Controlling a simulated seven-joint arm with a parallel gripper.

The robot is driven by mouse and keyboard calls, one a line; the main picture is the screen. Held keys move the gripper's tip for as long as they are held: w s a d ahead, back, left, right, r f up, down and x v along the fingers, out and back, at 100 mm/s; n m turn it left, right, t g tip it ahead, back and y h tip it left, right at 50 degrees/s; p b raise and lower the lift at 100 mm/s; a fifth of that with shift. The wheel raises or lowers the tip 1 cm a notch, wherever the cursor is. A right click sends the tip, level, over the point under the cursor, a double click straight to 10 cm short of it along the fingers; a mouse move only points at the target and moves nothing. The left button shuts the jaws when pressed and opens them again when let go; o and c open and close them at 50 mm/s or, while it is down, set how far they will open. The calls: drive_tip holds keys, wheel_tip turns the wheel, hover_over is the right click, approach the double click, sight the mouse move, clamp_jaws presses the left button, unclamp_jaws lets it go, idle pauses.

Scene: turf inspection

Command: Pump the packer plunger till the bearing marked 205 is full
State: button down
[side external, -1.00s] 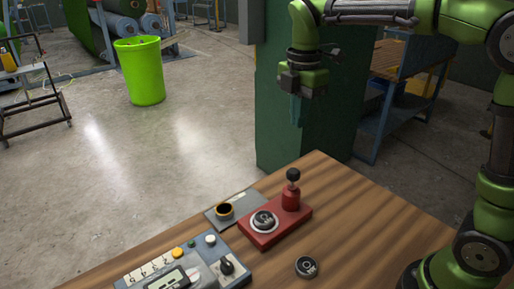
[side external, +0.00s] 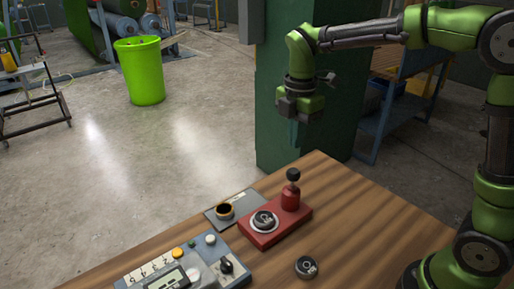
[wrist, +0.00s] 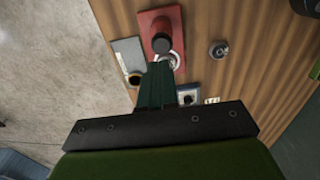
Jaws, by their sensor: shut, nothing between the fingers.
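The red packer (side external: 258,236) sits on the wooden table, and it also shows in the wrist view (wrist: 172,15). Its plunger (side external: 291,198) stands upright with a black knob (side external: 293,174); the knob shows in the wrist view too (wrist: 161,43). A bearing (side external: 264,220) lies in the packer's round seat, partly hidden by my fingers in the wrist view. A second bearing (side external: 306,267) lies loose on the table, also in the wrist view (wrist: 218,49). Their markings are too small to read. My gripper (side external: 295,143) is shut and empty, pointing down, above the packer and apart from it.
A grey plate with a dark, yellow-rimmed cup (side external: 225,211) lies left of the packer. A control box (side external: 205,264) with buttons and a knob is at the front left. Bare table (side external: 370,240) lies right of the packer. A green bin (side external: 140,75) stands on the floor.

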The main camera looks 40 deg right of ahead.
sight(293, 170)
wheel_tip(293, 170, down, 7)
drive_tip(key=shift+r, duration=0.1)
idle(0.4)
drive_tip(key=shift+f, duration=1.15)
wheel_tip(293, 170, up, 14)
drive_tip(key=shift+r, duration=0.25)
